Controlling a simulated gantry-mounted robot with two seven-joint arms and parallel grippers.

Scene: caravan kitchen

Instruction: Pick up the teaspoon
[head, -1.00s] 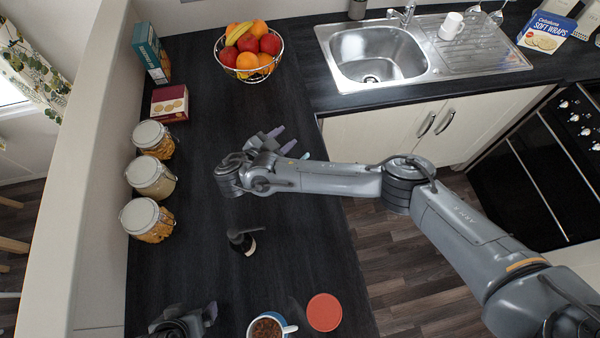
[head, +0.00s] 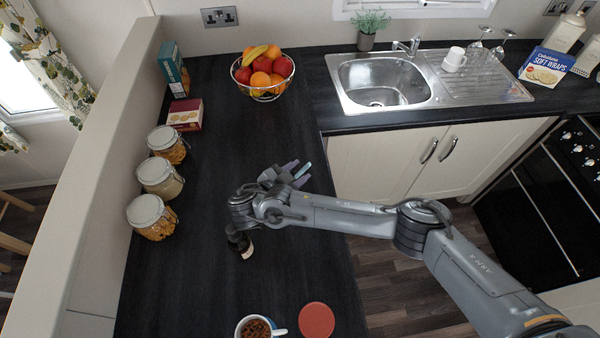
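My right gripper (head: 290,175) is over the middle of the dark counter (head: 220,195), with its fingers pointing away to the right. A thin teal strip (head: 303,171) shows between or beside its grey-purple fingertips. I cannot tell whether this strip is part of the gripper or a held thing, nor whether the fingers are open or shut. No teaspoon can be made out for certain. My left gripper is out of view.
A mug (head: 240,330) and a red disc (head: 317,320) are at the near edge. The counter's left middle is clear.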

